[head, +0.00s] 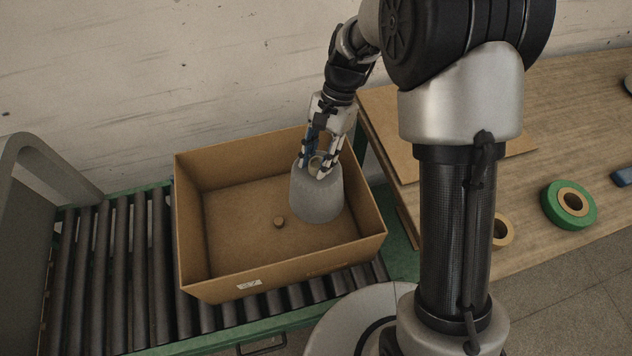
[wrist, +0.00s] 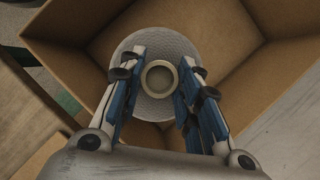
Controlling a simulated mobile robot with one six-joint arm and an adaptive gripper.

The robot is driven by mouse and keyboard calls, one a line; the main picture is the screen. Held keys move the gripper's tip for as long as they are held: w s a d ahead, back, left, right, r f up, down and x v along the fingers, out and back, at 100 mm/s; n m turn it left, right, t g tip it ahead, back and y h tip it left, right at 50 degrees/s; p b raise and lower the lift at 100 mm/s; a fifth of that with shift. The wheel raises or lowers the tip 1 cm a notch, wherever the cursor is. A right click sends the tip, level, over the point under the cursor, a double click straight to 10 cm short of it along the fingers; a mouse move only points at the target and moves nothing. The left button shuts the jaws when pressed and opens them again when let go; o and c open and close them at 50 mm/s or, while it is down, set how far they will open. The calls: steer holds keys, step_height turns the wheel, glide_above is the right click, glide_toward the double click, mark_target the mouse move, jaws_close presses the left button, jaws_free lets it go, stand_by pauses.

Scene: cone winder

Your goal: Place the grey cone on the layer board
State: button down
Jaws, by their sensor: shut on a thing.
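The grey cone (head: 316,197) is upright inside the right part of the cardboard box, its pale tube end (wrist: 159,78) facing up. My gripper (head: 319,165) reaches down from above with its fingers on either side of this tube end, shut on the cone. The wrist view shows the fingers left and right of the ring, with the grey cone body (wrist: 160,107) below. Whether the cone's base touches the box floor I cannot tell. A flat brown sheet (head: 238,235) forms the floor inside the box; I cannot tell whether it is the layer board.
The cardboard box (head: 190,264) stands on a roller conveyor (head: 128,275) with green rails. At right, a wooden table bears brown boards (head: 386,112), a green roll (head: 556,205) and a blue object (head: 623,177).

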step_height(320, 180, down, 8)
steer(key=b, duration=0.2)
stand_by(0.3)
steer(key=shift+f, duration=0.2)
steer(key=c, duration=1.2)
jaws_free()
steer(key=shift+r, duration=0.1)
